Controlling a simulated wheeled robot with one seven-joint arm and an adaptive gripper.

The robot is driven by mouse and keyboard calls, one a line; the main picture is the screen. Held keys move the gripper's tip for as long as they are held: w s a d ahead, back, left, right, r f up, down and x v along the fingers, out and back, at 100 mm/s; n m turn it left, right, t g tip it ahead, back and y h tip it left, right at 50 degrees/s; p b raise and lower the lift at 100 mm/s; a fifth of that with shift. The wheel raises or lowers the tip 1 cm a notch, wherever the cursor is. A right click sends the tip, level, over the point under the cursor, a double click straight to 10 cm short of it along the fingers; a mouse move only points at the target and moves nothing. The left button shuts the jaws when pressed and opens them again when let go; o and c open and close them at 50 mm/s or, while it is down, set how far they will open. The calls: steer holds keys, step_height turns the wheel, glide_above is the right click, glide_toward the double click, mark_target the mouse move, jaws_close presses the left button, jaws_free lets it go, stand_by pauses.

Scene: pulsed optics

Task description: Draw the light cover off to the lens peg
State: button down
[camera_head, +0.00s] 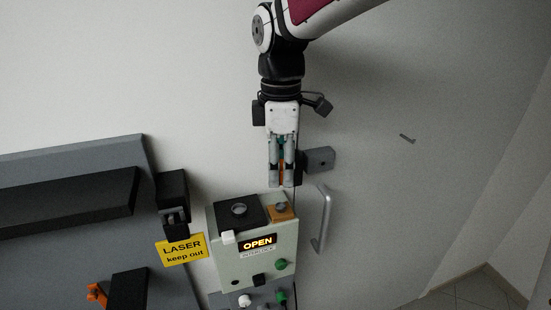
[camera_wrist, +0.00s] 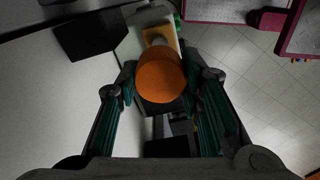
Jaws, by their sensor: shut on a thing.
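My gripper (camera_head: 282,180) points down above the box, its two fingers closed on an orange round piece, which looks like the light cover (camera_wrist: 160,77). A strip of its orange also shows between the fingers in the head view (camera_head: 282,170). The piece is held in the air, apart from the box. Below it is a tan square pad (camera_head: 287,215) with a short grey round post (camera_head: 281,206), possibly the lens peg. In the wrist view, the pad (camera_wrist: 164,31) lies just beyond the orange piece, which hides part of the post. A black plate with a round glassy fitting (camera_head: 239,208) is beside the pad.
The pale box (camera_head: 225,262) shows a lit "OPEN" sign (camera_head: 257,243) and has green and white knobs. A grey handle (camera_head: 323,220) stands at its right. A yellow laser sign (camera_head: 182,249) and dark panels are at left. The wall at right is mostly clear.

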steer(key=shift+f+b, duration=0.3)
steer(key=shift+f, duration=2.5)
steer(key=shift+f, duration=0.95)
steer(key=shift+f, duration=0.2)
steer(key=c, duration=1)
jaws_free()
steer(key=shift+c, duration=0.2)
step_height(320, 180, up, 11)
steer(key=shift+a+r, duration=0.1)
steer(key=shift+r, duration=0.1)
step_height(320, 180, up, 4)
steer(key=r+p, duration=0.1)
glide_above(280, 205)
steer(key=shift+a+f, duration=0.1)
steer(key=shift+f, duration=0.15)
